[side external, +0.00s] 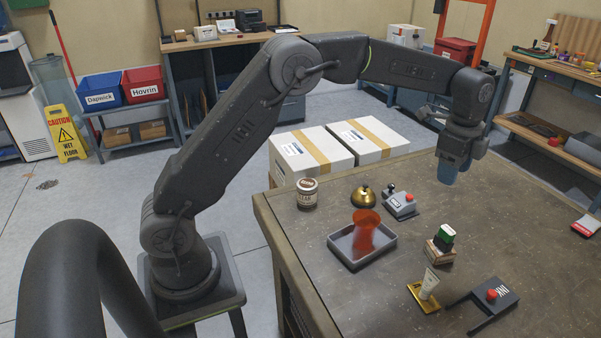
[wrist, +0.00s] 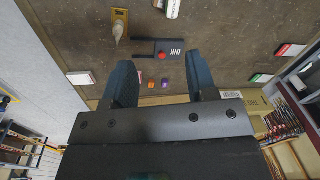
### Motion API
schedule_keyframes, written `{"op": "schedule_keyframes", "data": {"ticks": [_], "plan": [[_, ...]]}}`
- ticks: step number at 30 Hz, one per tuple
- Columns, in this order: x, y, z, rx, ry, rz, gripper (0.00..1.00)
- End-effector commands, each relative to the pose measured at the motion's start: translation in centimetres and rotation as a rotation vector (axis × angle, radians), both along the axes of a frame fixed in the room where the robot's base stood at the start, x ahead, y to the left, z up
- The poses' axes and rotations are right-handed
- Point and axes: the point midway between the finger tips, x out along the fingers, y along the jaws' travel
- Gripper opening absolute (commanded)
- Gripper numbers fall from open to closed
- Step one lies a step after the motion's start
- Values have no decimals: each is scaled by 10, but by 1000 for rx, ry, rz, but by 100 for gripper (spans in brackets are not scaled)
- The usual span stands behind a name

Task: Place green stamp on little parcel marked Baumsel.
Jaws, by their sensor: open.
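A green-topped stamp (side external: 446,232) with a white lower part appears at the right middle of the table in the side view. It stands at or on a small cardboard parcel (side external: 438,254); I cannot tell whether it rests on it or just behind it. The parcel's lettering is too small to read. My gripper (side external: 447,180) points down above the table's far part, well behind and above the stamp.
The black INK device (side external: 497,302), tube on a yellow stand (side external: 428,286) and grey tray (side external: 345,255) with a red translucent cylinder (side external: 366,228) stand nearby. A jar (side external: 307,195), brass bell (side external: 362,198) and red-button device (side external: 400,206) stand farther back. The table's right is mostly clear.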

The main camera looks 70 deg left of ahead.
Motion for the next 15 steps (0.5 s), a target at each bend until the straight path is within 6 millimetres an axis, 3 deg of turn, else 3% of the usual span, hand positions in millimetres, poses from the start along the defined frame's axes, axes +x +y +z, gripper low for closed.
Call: {"op": "schedule_keyframes", "data": {"ticks": [1, 6, 10, 15], "plan": [[-17, 4, 23, -8, -28, 70, 52], [-79, 14, 73, -48, -104, 318, 52], [-132, 20, 97, -91, -159, 506, 52], [-206, 27, 108, -163, -229, 750, 52]]}}
